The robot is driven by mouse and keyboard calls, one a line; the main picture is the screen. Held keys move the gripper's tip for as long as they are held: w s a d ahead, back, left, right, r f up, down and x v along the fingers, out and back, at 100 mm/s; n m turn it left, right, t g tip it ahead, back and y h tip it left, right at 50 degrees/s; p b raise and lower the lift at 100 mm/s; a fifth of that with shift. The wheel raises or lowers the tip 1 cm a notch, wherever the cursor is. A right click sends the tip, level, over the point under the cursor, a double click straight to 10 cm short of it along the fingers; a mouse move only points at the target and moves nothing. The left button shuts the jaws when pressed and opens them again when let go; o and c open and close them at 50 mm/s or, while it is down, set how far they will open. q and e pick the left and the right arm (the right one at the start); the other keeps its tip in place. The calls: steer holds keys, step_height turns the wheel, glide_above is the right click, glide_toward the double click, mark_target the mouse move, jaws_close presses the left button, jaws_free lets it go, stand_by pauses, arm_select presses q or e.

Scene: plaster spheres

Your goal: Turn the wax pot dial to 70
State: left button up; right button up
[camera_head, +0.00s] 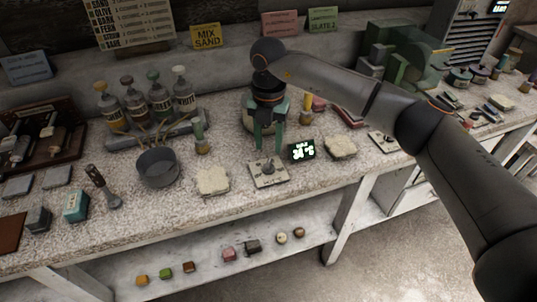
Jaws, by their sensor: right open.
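A small pale plate (255,181) with a raised dark knob (268,166) at its middle lies near the front of the worktop. It looks like the dial; its setting is too small to read. A small black display (302,151) with bright characters stands to its right; I cannot read its value surely. My right gripper (268,149) points down above the knob, its two green fingers apart with nothing between them. The fingertips appear just above or behind the knob; contact cannot be told. A rounded pot is partly hidden behind the gripper. My left gripper is not in view.
A grey bowl (158,168) and several bottles (135,104) stand to the left. A pale slab (212,181) lies left of the dial plate, and another (341,147) lies right of the display. A green machine (402,52) stands behind my right arm.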

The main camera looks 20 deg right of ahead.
mark_target(268, 163)
step_height(268, 163, up, 7)
steer(key=shift+f, duration=0.2)
steer(key=shift+a+f, duration=0.1)
